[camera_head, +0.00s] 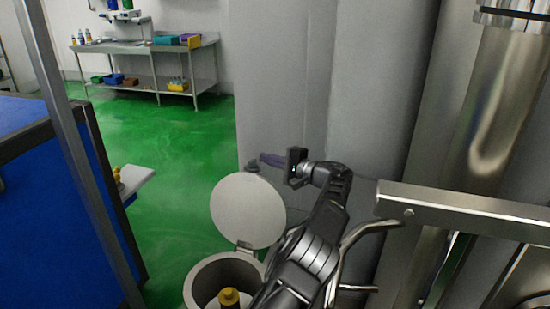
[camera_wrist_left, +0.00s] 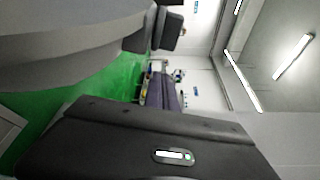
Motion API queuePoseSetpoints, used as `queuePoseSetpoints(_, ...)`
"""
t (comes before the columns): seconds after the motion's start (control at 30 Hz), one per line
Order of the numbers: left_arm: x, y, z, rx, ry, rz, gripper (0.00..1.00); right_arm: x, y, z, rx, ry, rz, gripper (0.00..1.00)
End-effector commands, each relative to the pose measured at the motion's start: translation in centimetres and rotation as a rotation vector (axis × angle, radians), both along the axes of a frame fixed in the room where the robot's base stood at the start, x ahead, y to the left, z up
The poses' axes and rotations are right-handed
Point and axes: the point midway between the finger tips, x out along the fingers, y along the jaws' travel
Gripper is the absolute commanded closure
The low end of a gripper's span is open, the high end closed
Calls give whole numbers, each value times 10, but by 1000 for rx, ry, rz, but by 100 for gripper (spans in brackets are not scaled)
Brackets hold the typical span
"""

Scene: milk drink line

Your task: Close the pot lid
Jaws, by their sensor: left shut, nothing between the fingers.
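The pot (camera_head: 196,290) stands at the bottom centre of the head view, with its mouth open. Its round, pale grey lid (camera_head: 248,211) stands raised on a hinge at the rim, with a dark knob at its top edge. A yellow-capped item (camera_head: 229,297) shows inside the pot. My left gripper (camera_head: 266,159) is shut and empty, close behind and above the lid's top edge near the knob. I cannot tell whether it touches the lid. My right gripper is not in view.
A large grey column (camera_head: 285,80) stands behind my left gripper. A metal rail (camera_head: 460,213) and pipes are on the right. A blue-panelled frame (camera_head: 60,190) is on the left. A steel table (camera_head: 145,55) stands far back, with clear green floor before it.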

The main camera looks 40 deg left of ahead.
Motion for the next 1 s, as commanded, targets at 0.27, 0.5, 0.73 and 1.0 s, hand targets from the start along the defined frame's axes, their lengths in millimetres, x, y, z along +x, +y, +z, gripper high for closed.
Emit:
queuePoseSetpoints(0.27, -20, -7, 7, -2, 2, 0, 100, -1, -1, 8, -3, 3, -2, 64)
queuePoseSetpoints(0.5, -29, -9, 7, -3, 0, 1, 100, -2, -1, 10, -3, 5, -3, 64)
queuePoseSetpoints(0.73, -29, -9, 7, -2, -1, 1, 100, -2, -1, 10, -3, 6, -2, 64)
queuePoseSetpoints(1.0, -30, -7, 7, 1, -10, 1, 100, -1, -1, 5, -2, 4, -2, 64)
